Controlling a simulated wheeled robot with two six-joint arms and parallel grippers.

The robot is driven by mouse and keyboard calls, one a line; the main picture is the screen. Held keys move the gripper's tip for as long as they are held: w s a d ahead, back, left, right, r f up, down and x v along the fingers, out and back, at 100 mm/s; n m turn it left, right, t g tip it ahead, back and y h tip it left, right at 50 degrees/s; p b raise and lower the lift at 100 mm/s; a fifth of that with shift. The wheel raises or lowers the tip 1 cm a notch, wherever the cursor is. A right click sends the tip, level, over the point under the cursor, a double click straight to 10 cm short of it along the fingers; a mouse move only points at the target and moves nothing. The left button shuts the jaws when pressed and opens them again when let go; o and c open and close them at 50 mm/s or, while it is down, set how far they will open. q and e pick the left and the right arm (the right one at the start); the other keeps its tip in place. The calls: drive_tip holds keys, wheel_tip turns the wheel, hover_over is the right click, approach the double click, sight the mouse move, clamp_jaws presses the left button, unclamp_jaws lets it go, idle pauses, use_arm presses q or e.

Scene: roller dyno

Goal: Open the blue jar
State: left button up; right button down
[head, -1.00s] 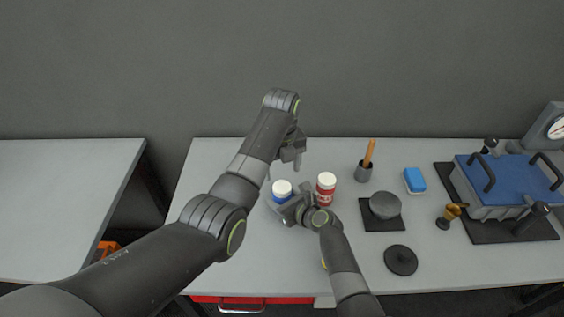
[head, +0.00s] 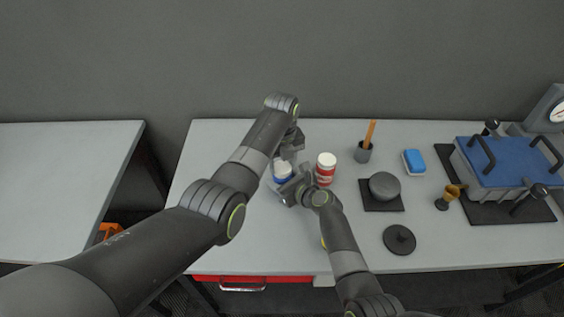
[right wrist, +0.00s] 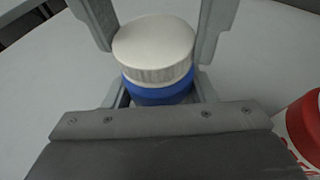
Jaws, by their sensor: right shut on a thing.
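The blue jar (head: 283,174) stands upright on the table, with a white lid (right wrist: 152,45) and a blue body (right wrist: 158,93). My right gripper (head: 289,188) is shut on the blue body from the front side, one finger along each flank in the right wrist view. My left gripper (head: 290,151) is above the jar, pointing down. Its two fingers (right wrist: 155,22) straddle the white lid, open; whether either touches the lid is unclear. The lid sits on the jar. The left arm partly hides the jar in the head view.
A red jar with a white lid (head: 325,172) stands just right of the blue jar. Further right are a grey cup with a wooden-handled tool (head: 364,152), a blue block (head: 414,161), a grey round pot (head: 384,186) and a black disc (head: 399,239). The table's left part is clear.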

use_arm(q)
drive_tip(key=c, duration=0.3)
drive_tip(key=n, duration=1.9)
drive_tip(key=shift+r, duration=0.1)
drive_tip(key=n, duration=1.5)
drive_tip(key=shift+n, duration=0.4)
drive_tip(key=n, duration=0.4)
drive_tip(key=shift+n, duration=0.3)
drive_tip(key=n, duration=0.3)
drive_tip(key=shift+n, duration=0.4)
use_arm(e)
drive_tip(key=shift+f, duration=0.1)
use_arm(q)
drive_tip(key=shift+r, duration=0.25)
